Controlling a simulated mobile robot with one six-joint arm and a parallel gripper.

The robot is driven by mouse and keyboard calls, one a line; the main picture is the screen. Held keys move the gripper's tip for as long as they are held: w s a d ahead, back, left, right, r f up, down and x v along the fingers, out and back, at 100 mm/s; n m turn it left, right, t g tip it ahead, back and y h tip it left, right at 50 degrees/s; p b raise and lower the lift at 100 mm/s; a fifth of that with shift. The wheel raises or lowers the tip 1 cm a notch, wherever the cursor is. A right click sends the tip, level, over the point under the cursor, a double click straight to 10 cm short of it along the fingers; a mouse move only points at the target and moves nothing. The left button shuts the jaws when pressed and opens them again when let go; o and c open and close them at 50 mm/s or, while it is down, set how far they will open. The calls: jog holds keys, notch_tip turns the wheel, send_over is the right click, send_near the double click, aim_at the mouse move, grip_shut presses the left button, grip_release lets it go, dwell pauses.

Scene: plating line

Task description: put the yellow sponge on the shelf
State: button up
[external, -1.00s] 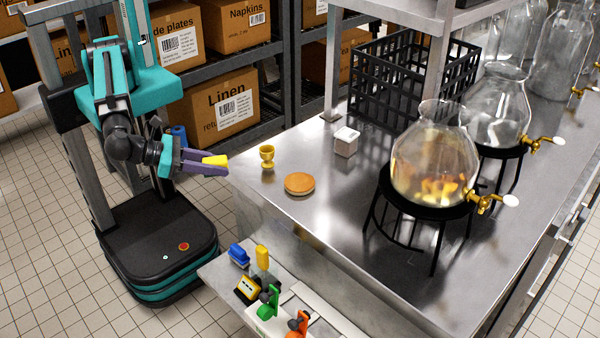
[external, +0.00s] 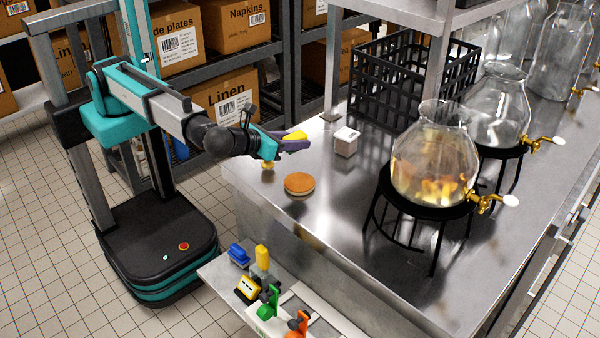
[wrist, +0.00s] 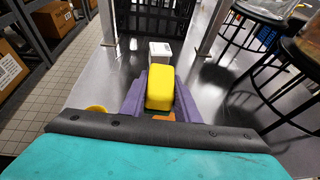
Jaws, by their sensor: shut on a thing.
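My gripper (external: 292,147) is shut on the yellow sponge (external: 296,136) and holds it above the left part of the steel counter. In the wrist view the sponge (wrist: 160,88) sits between the purple fingers, with the counter below it. A raised steel shelf (external: 462,15) stands on posts over the back of the counter; only part of it shows at the top of the external view. The sponge is apart from the shelf, to its left and lower.
A golden egg cup (external: 268,166) is partly hidden under my gripper. A bun (external: 299,184), a white box (external: 346,142) and a black crate (external: 400,85) stand on the counter. Glass dispensers (external: 435,160) fill the right. A lower ledge (external: 222,272) holds small coloured items.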

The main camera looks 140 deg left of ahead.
jog(key=g+b, duration=0.1)
send_over(305, 168)
jog(key=shift+f+n, duration=0.2)
jog(key=shift+n, duration=0.2)
jog(key=shift+f+p, duration=0.5)
jog(key=shift+f, duration=2.65)
jog(key=shift+f+p, duration=0.3)
jog(key=shift+f, duration=1.55)
jog(key=shift+f, duration=0.1)
jog(key=o, duration=1)
